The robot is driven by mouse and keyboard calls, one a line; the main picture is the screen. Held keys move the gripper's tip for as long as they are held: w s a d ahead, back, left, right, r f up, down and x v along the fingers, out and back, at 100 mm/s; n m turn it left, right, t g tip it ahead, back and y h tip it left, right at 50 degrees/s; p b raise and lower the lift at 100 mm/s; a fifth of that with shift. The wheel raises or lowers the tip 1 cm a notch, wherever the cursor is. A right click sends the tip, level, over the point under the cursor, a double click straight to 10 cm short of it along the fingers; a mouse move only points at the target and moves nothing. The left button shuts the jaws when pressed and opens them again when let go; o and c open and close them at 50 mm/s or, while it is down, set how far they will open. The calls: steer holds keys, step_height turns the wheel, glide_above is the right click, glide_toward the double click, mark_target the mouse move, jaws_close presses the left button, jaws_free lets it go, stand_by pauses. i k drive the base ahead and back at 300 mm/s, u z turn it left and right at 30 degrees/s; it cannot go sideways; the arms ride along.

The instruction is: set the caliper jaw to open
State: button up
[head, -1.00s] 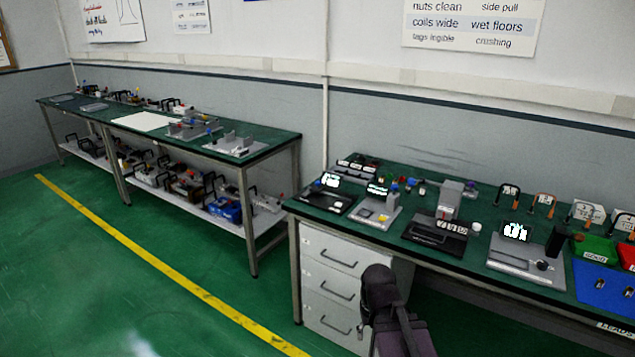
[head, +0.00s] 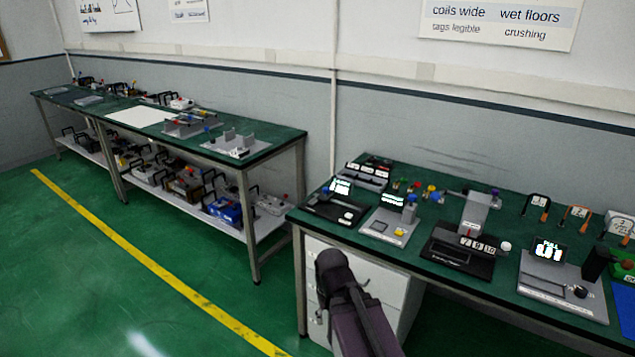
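I cannot tell for sure which device has the caliper jaw. On the near right bench stand a black device with a grey upright block and a row of white number tiles (head: 462,250), and a grey plate device with a lit screen (head: 560,277). A smaller grey device with a lit screen (head: 388,227) and a black one (head: 333,208) stand to their left. On the far left bench, a light grey fixture with upright plates (head: 232,146) sits at the near end. My dark arm rises at the bottom centre; my gripper's fingers do not show.
The right bench (head: 420,267) has white drawers (head: 395,290) under its left end. The left bench (head: 276,146) has a lower shelf with several tools. Green floor with a yellow line (head: 150,262) is clear at the left. Coloured parts and padlock-like pieces line the right bench's back.

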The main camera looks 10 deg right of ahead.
mark_target(325, 196)
steer(key=i, duration=1.15)
steer(key=z, duration=0.35)
